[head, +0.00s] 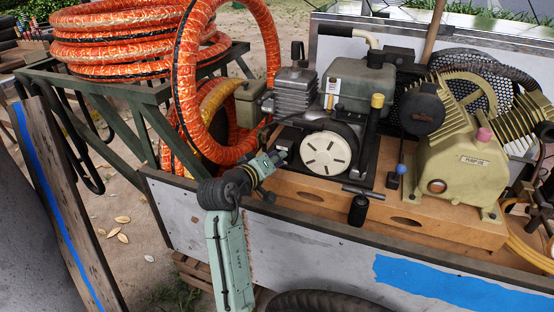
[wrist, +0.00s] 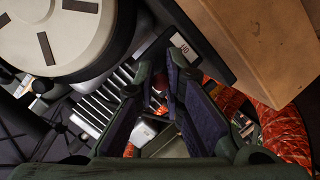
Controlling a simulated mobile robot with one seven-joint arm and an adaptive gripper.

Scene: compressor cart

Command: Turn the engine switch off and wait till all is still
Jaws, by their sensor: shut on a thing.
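The engine (head: 362,82) stands on the cart with its round white slotted cover (head: 325,155) facing me. My arm reaches over the cart's front wall, and my gripper (head: 281,155) is at the engine's lower left, beside that cover. In the wrist view my gripper's fingertips (wrist: 163,78) come close together on a small dark reddish thing, which looks like the engine switch; the fingers mostly hide it. A small marked plate (wrist: 183,49), which seems to carry switch lettering, lies right beside the fingertips. The switch's position cannot be read.
The yellow compressor pump (head: 465,165) stands right of the engine on a wooden base (head: 405,222). An orange hose (head: 178,90) hangs in loops close left of my gripper. The cart's front wall (head: 300,255) is below my arm.

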